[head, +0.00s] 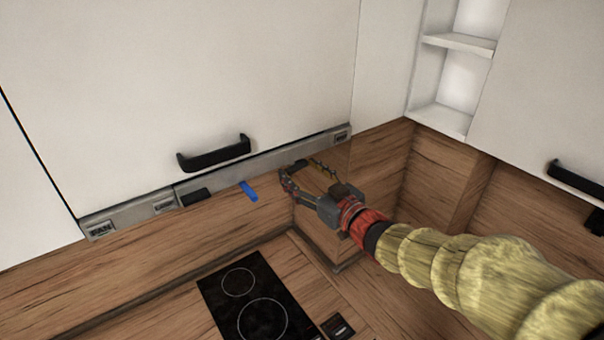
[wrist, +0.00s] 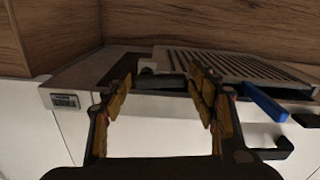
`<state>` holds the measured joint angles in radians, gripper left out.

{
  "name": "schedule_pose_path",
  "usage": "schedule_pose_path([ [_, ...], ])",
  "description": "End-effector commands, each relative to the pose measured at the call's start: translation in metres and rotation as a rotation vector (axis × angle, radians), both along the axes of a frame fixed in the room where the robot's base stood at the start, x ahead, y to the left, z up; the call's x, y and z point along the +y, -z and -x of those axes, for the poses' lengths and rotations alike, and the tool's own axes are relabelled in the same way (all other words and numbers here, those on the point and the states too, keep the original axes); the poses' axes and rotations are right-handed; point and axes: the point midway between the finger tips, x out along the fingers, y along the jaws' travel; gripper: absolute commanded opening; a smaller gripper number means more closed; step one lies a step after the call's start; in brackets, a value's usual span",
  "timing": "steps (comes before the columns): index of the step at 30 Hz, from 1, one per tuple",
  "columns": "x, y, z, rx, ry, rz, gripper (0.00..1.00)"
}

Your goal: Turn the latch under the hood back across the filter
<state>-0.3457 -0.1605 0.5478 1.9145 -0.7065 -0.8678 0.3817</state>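In the wrist view the slatted grey filter (wrist: 225,66) sits in the underside of the hood (wrist: 85,78). A dark grey bar (wrist: 172,82) with a rounded end lies along the filter's near left edge and looks like the latch; it shows between my fingertips. My gripper (wrist: 162,77) is open, one finger on each side of that bar in the picture; I cannot tell whether either touches it. In the head view my gripper (head: 299,168) is open just below the right part of the hood's front strip (head: 285,155). The latch and filter are hidden there.
A blue tab (head: 248,191) hangs under the hood left of my gripper; it also shows in the wrist view (wrist: 265,105). Beside it is a black piece (head: 195,197). A black cabinet handle (head: 214,153) juts out above. The hob (head: 258,300) lies below.

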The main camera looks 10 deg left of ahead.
Motion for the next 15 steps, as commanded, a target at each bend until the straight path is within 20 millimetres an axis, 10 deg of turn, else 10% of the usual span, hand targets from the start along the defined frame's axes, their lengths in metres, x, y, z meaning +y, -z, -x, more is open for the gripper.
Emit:
schedule_pose_path([
  [15, -0.0011, 0.0001, 0.0008, -0.001, 0.0, 0.001, 0.71],
])
